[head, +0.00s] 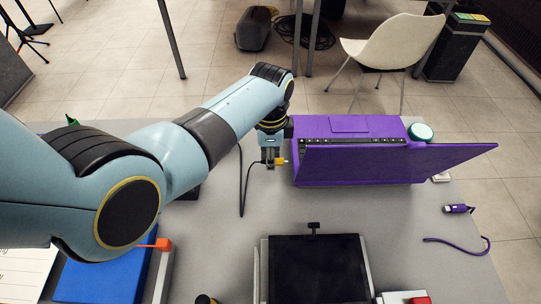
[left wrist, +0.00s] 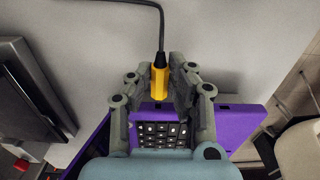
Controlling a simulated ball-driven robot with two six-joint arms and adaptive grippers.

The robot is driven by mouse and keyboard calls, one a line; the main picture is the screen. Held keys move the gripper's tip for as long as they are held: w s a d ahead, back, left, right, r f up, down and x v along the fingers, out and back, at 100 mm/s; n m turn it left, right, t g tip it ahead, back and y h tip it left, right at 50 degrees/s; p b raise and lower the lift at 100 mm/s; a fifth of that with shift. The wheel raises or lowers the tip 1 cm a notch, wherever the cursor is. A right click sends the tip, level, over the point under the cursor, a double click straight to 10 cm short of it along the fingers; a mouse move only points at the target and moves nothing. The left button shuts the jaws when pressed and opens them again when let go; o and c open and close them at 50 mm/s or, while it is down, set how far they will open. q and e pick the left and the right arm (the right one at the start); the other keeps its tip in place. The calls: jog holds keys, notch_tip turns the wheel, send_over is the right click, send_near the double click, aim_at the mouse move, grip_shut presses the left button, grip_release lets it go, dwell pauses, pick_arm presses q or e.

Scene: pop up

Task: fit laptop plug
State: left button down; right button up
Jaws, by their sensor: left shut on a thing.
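The purple laptop (head: 330,126) stands open on the grey table, its raised screen (head: 400,164) slanting to the right. The left wrist view shows its purple edge (left wrist: 240,115) and dark keyboard (left wrist: 160,132). My left gripper (head: 271,161) is shut on a yellow plug (left wrist: 160,82) with a black cable (left wrist: 142,4). The plug also shows in the head view (head: 281,161). It is just left of the laptop's side, and I cannot tell whether it touches. My right gripper is not in view.
A purple plug (head: 458,209) with a purple cable lies at the right. A dark tablet-like panel (head: 318,270) stands at the front middle. A blue book (head: 90,283) lies at the front left, and a green-lidded jar (head: 421,132) stands behind the screen.

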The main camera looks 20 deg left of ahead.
pick_arm(q)
jog(key=shift+d, duration=0.15)
jog(key=shift+w+d, duration=0.4)
jog(key=shift+d, duration=0.35)
jog(key=c, duration=1.2)
grip_release()
jog(key=shift+o, duration=0.2)
jog(key=shift+r, duration=0.1)
notch_tip(320, 180, up, 7)
jog(key=shift+r, duration=0.15)
jog(key=shift+r, duration=0.1)
